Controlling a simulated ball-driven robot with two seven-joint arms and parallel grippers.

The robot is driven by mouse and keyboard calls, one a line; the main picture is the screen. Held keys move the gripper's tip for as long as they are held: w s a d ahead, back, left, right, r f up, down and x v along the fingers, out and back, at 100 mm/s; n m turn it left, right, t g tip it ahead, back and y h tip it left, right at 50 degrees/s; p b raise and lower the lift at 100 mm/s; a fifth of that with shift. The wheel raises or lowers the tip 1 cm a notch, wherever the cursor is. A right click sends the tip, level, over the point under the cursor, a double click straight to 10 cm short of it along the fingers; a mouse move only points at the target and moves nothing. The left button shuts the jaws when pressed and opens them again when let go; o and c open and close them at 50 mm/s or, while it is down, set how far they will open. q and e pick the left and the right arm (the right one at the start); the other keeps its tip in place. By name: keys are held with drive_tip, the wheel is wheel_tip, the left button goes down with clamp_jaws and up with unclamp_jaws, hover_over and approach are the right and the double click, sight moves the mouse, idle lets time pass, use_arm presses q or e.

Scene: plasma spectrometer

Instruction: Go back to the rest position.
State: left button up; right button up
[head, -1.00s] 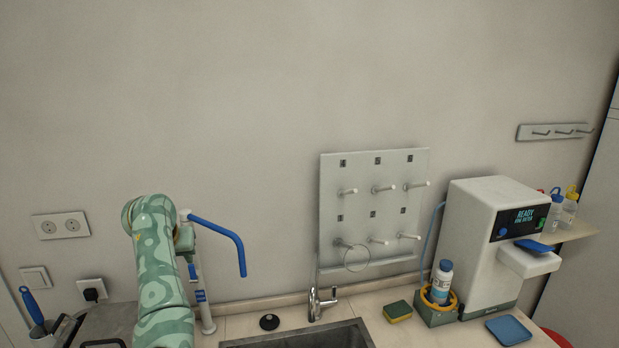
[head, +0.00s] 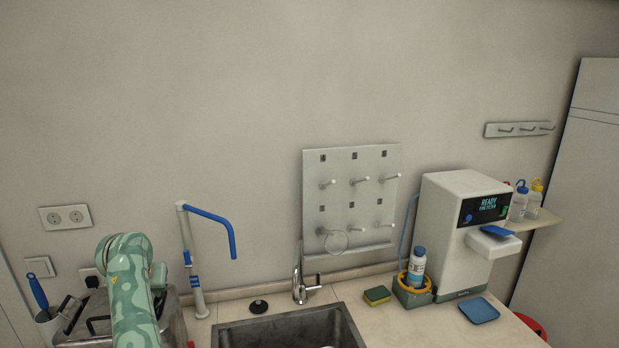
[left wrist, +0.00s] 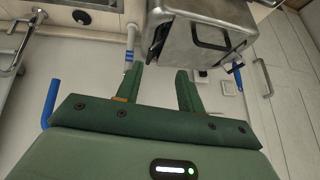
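My left arm (head: 132,295), with green camouflage covering, comes up at the lower left of the head view, and its gripper is hidden there. In the left wrist view my left gripper (left wrist: 160,72) has its two green fingers apart with nothing between them. Beyond the fingertips is a steel box with dark handles (left wrist: 205,28). It also shows in the head view (head: 172,325), partly behind my arm. My right gripper is in neither view.
A blue-and-white stand (head: 192,270) is right of my arm. A sink (head: 290,328), tap (head: 299,280), pegboard (head: 350,200), sponge (head: 377,295), bottle (head: 416,267) in a holder and white dispenser (head: 462,235) lie further right.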

use_arm(q)
drive_tip(key=s+a+f+m+y, duration=0.2)
drive_tip(key=s+f, duration=0.2)
drive_tip(key=s, duration=0.4)
drive_tip(key=s+a+f+m+y, duration=0.15)
drive_tip(key=s+f, duration=0.25)
drive_tip(key=s, duration=0.5)
drive_tip(key=s+d+f+m+t+h, duration=0.1)
drive_tip(key=s+d+m, duration=0.3)
drive_tip(key=s, duration=0.5)
drive_tip(key=s+d+m+h, duration=0.1)
drive_tip(key=s+d+m, duration=0.2)
drive_tip(key=s+d, duration=0.45)
drive_tip(key=s+d+f+g+h+b, duration=0.15)
drive_tip(key=f+b, duration=0.25)
drive_tip(key=f, duration=1)
drive_tip(key=s+d+f+n+g+h+b, duration=0.1)
drive_tip(key=s+f+b, duration=0.25)
drive_tip(key=f, duration=1.05)
drive_tip(key=s+d+f+g+h+b, duration=0.15)
drive_tip(key=f+b, duration=0.35)
drive_tip(key=f, duration=0.9)
drive_tip(key=s+f+n+g+b, duration=0.1)
drive_tip(key=s+f+n+b, duration=0.2)
drive_tip(key=s+f, duration=1.5)
wheel_tip(320, 180, down, 3)
drive_tip(key=b, duration=0.4)
drive_tip(key=shift+s+g+h+b, duration=0.25)
drive_tip(key=shift+g+h+b, duration=0.05)
drive_tip(key=shift+g+h, duration=0.1)
